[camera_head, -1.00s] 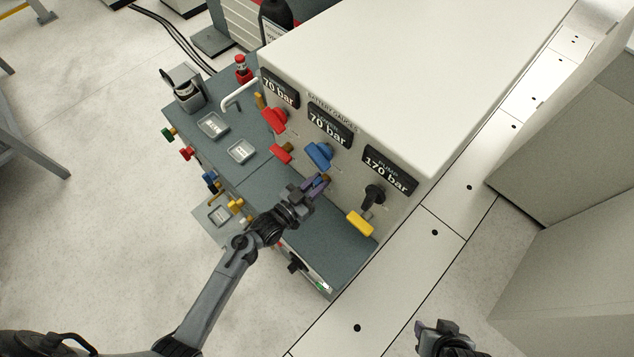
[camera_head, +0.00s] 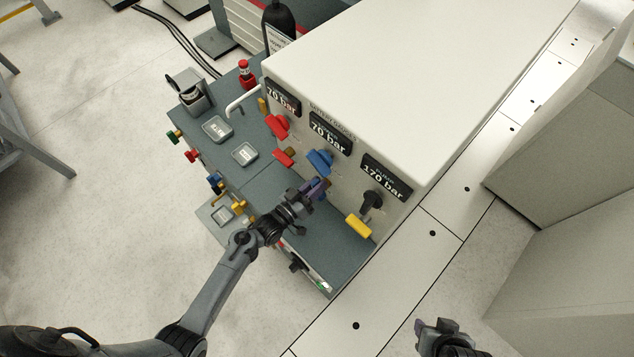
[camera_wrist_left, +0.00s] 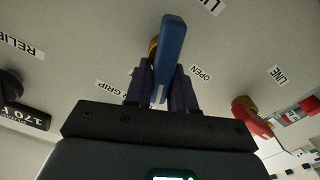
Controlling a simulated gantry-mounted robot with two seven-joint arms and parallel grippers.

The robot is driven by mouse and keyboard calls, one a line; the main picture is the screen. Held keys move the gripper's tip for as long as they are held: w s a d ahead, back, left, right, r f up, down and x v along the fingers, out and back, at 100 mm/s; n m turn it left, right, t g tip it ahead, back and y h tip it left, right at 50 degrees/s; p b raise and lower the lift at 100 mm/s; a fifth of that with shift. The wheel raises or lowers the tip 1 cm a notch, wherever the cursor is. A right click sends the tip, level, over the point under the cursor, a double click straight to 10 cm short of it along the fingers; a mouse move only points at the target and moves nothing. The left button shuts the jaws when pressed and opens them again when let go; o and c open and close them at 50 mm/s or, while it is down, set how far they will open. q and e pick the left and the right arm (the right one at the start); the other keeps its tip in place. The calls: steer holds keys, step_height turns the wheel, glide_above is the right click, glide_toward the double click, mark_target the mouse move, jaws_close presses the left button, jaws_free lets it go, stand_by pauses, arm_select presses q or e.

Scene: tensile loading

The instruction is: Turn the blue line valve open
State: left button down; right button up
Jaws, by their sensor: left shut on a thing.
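The blue line valve handle (camera_wrist_left: 170,52) shows in the left wrist view as a long lever on a brass stem, between the two dark fingers. My left gripper (camera_wrist_left: 162,88) is shut on this lever. In the head view, my left gripper (camera_head: 317,187) is at the front panel, below the blue knob (camera_head: 320,161), and mostly hides the lever. An OPEN label (camera_wrist_left: 201,73) is on the panel just right of the lever in the wrist view. My right gripper (camera_head: 436,332) is at the bottom edge of the head view, away from the panel; its jaw opening is unclear.
A red lever (camera_head: 283,156) is left of the blue one, and a yellow lever (camera_head: 358,226) is right of it. Gauges read 70 bar (camera_head: 331,132) and 170 bar (camera_head: 386,177). A grey bench top (camera_head: 262,187) lies below the panel.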

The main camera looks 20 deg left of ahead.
arm_select(q)
steer(key=n, duration=0.1)
steer(key=n+p, duration=0.1)
steer(key=n, duration=0.1)
steer(key=shift+w+a, duration=0.1)
steer(key=shift+a, duration=0.15)
steer(key=n, duration=0.1)
steer(key=n+p, duration=0.2)
steer(key=shift+w+a+f+n, duration=0.1)
steer(key=shift+a+f+n, duration=0.05)
steer(key=shift+f+n, duration=0.15)
steer(key=shift+a+f+n+p, duration=0.1)
steer(key=shift+f+n+p, duration=0.1)
steer(key=shift+n, duration=0.85)
steer(key=shift+f+n+p, duration=0.15)
steer(key=shift+n+p, duration=0.1)
steer(key=shift+n, duration=0.85)
steer(key=shift+a+f+n+p, duration=0.1)
steer(key=shift+f+n+p, duration=0.1)
steer(key=shift+n, duration=0.85)
steer(key=shift+f, duration=0.1)
steer(key=c, duration=1)
jaws_free()
steer(key=shift+c, duration=0.2)
